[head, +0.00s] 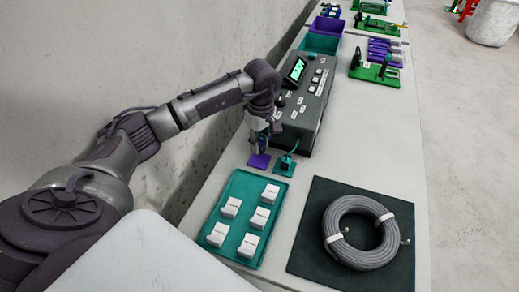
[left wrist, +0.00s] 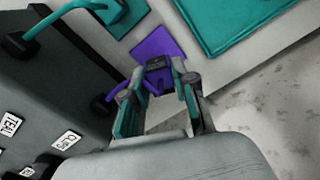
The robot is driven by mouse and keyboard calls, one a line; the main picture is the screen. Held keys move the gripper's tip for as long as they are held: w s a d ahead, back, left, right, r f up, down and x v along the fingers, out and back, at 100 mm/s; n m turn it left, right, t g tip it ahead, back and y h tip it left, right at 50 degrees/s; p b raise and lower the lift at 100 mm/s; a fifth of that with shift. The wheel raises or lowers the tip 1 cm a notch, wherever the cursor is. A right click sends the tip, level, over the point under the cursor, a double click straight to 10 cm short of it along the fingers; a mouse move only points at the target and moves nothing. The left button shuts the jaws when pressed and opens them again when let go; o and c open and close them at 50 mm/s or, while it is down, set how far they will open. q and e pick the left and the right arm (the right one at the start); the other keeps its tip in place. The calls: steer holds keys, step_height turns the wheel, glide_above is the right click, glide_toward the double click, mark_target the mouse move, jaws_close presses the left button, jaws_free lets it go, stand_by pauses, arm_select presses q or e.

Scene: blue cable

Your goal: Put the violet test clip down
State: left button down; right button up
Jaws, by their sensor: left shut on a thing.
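The violet test clip (left wrist: 167,79) is between the fingers of my left gripper (head: 262,143). The gripper also shows in the left wrist view (left wrist: 162,92), shut on the clip. A violet lead (left wrist: 101,106) runs from the clip toward the tester. A small violet pad (head: 259,161) lies on the bench just below the gripper; in the left wrist view the pad (left wrist: 158,43) shows just beyond the clip's dark tip. I cannot tell whether the clip touches the pad. My right gripper is not in view.
The tester (head: 309,98) with a lit green screen stands close beside the gripper. A teal clip (head: 286,160) stands on a teal pad (head: 283,170) to the right. A teal tray (head: 232,190) of white blocks and a cable coil (head: 362,232) on a black mat (head: 307,247) lie nearer.

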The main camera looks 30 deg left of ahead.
mark_target(260, 159)
arm_select(q)
step_height(260, 159, down, 4)
steer(key=shift+d+r+p, duration=0.1)
steer(key=shift+r+p, duration=0.15)
steer(key=shift+p, duration=0.05)
steer(key=shift+f, duration=0.25)
steer(key=c, duration=0.9)
jaws_free()
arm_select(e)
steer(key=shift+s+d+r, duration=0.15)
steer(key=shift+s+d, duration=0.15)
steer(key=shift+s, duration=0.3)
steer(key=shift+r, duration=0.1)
arm_select(q)
steer(key=shift+r, duration=0.4)
steer(key=r, duration=0.3)
steer(key=r+b, duration=0.1)
steer(key=r, duration=0.6)
steer(key=shift+w+r+b, duration=0.25)
steer(key=shift+r+b, duration=0.05)
steer(key=shift+b, duration=0.05)
steer(key=shift+r, duration=0.55)
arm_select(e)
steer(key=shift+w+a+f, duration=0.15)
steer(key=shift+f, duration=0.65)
